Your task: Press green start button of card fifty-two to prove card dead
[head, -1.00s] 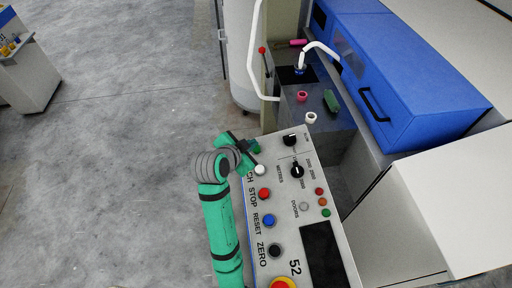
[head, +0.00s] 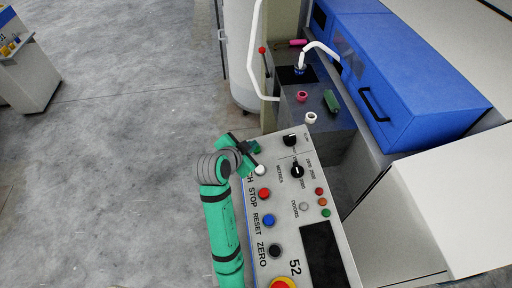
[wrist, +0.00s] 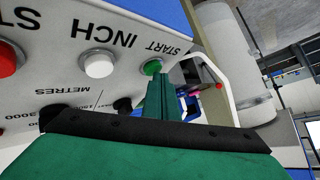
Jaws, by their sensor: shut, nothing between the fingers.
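The control panel marked 52 (head: 286,236) stands in front of me. In the wrist view the green start button (wrist: 153,67) sits on the panel (wrist: 120,62) beside the word START. My gripper (wrist: 160,79) is shut and empty, and its fingertips overlap the lower edge of the button in that view. I cannot tell whether they touch it or whether it is pressed in. In the head view my gripper (head: 254,147) is at the panel's far left corner and hides the start button.
The white inch button (wrist: 98,64) and red stop button (head: 264,194) are close by, with blue reset (head: 268,220) and black zero (head: 274,250) nearer. A white bent rail (head: 254,60) rises beyond. A blue cover (head: 410,75) lies to the right. Open floor is left.

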